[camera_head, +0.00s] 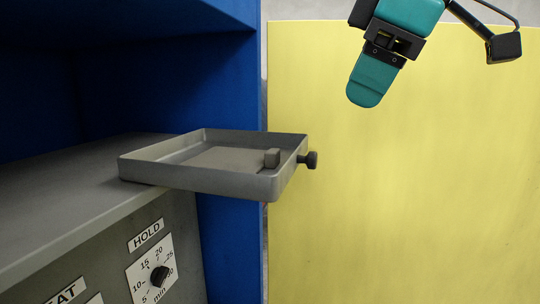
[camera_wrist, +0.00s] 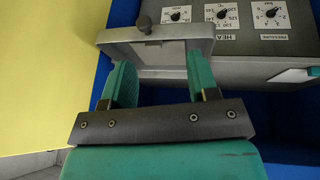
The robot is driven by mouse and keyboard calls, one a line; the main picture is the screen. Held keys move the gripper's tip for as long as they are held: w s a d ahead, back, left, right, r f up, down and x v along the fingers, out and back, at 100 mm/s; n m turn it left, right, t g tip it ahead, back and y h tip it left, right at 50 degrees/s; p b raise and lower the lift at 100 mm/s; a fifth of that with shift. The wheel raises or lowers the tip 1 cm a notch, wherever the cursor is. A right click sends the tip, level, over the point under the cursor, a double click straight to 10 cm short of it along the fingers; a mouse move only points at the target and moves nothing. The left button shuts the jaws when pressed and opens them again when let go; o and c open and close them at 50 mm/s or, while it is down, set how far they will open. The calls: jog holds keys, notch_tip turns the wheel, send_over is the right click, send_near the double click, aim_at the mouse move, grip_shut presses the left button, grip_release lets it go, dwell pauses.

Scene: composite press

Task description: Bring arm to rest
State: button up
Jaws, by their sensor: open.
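My gripper (camera_head: 366,98) is at the upper right of the head view, over the yellow surface, with its teal finger pointing down. It is apart from the grey press tray, above and to the right of it. In the wrist view my gripper (camera_wrist: 160,62) shows two teal fingers spread wide, with nothing held between them. The tray lies beyond the fingers in that view. One finger is hidden in the head view.
A shallow grey tray (camera_head: 225,181) with a dark knob (camera_head: 312,160) juts from the blue press cabinet (camera_head: 228,95). The HOLD dial (camera_head: 159,277) is on the grey front below. The yellow surface (camera_head: 420,200) is clear.

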jog(key=s+f+m+g+b, duration=0.1)
jog(key=s+f+b, duration=0.3)
jog(key=f, duration=1)
jog(key=s+d+f+m+g+b, duration=0.1)
jog(key=s+f+m+b, duration=0.2)
jog(key=f, duration=1.1)
jog(key=s+f+m+g+b, duration=0.1)
jog(key=s+f+b, duration=0.4)
jog(key=f, duration=0.9)
jog(key=m+b, duration=0.1)
jog(key=b, duration=0.2)
jog(key=shift+s+d+f+m+y, duration=0.15)
jog(key=shift+s+m+y, duration=0.15)
